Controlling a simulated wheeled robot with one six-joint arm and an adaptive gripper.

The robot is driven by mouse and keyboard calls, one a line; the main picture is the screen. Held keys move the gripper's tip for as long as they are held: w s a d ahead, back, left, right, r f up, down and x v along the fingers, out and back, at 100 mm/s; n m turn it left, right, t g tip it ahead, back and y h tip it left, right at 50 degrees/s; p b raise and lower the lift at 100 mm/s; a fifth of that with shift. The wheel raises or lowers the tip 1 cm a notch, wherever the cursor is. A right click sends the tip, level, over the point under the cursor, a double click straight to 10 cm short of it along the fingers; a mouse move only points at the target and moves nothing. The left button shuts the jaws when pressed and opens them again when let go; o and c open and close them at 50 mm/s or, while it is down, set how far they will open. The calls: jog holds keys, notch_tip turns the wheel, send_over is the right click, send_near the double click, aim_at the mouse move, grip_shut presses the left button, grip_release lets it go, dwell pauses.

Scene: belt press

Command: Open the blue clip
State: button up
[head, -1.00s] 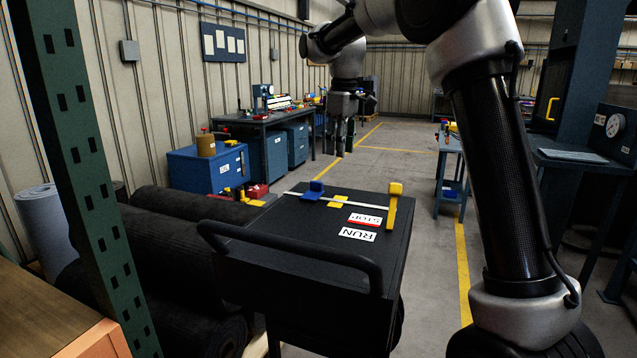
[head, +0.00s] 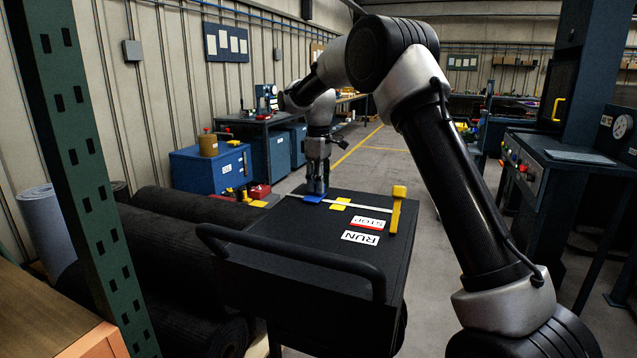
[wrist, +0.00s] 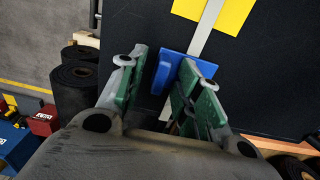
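The blue clip (head: 312,199) sits on the pale strip at the far left part of the black cart top. In the wrist view the blue clip (wrist: 183,62) shows with its raised tab (wrist: 160,79) between my fingers. My gripper (head: 317,188) points down over the clip from above. In the wrist view my gripper (wrist: 164,66) is open, its green-padded fingers on either side of the tab. A gap shows between the left finger and the tab. The right finger covers part of the clip, and I cannot tell whether it touches.
STOP (head: 367,223) and RUN (head: 360,238) labels lie nearer. A black handle (head: 290,262) edges the cart's near side. Dark rolls (head: 165,255) lie left.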

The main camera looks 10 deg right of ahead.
grip_shut()
jog(key=shift+s, duration=0.1)
